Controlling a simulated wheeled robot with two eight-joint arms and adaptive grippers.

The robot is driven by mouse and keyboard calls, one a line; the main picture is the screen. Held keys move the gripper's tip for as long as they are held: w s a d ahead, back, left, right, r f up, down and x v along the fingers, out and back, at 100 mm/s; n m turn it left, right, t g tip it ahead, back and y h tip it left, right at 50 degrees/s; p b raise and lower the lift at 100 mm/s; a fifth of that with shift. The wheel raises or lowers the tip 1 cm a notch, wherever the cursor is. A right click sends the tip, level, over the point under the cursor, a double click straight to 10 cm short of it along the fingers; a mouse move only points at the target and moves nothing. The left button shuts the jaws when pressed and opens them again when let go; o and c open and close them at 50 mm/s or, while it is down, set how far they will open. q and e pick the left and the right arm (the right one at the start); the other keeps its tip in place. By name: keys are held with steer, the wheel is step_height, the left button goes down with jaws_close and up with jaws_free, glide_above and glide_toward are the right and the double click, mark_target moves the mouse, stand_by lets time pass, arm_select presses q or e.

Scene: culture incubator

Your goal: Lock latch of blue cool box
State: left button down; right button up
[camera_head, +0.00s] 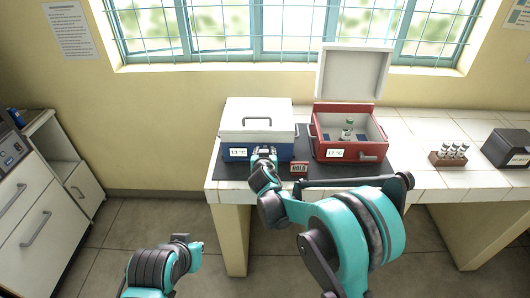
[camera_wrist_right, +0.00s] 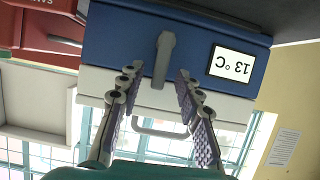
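The blue cool box (camera_head: 230,156) stands on a dark mat at the left end of the bench, its white lid (camera_head: 250,116) down. In the right wrist view, which is upside down, the blue front (camera_wrist_right: 110,40) shows a grey latch (camera_wrist_right: 164,58) pointing toward the lid. My right gripper (camera_wrist_right: 158,73) is open, a finger on each side of the latch, with gaps visible. In the head view my right gripper (camera_head: 264,154) hides the latch. My left gripper (camera_head: 182,239) is low, away from the bench; its opening is unclear.
A red cool box (camera_head: 325,150) with its lid (camera_head: 352,75) raised stands right of the blue box, a bottle (camera_head: 347,129) inside. A small label block (camera_head: 299,168) sits between them in front. A vial rack (camera_head: 448,158) and a dark box (camera_head: 507,148) stand farther right.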

steer(key=v, duration=1.2)
steer(key=shift+f, duration=0.1)
steer(key=s+d+g+h, duration=0.1)
steer(key=s+d+g, duration=0.4)
steer(key=s+d, duration=1.3)
steer(key=s+f+g+y, duration=0.1)
steer(key=s+f, duration=0.1)
steer(key=s, duration=0.8)
steer(key=shift+d+f, duration=0.2)
steer(key=shift+d, duration=0.25)
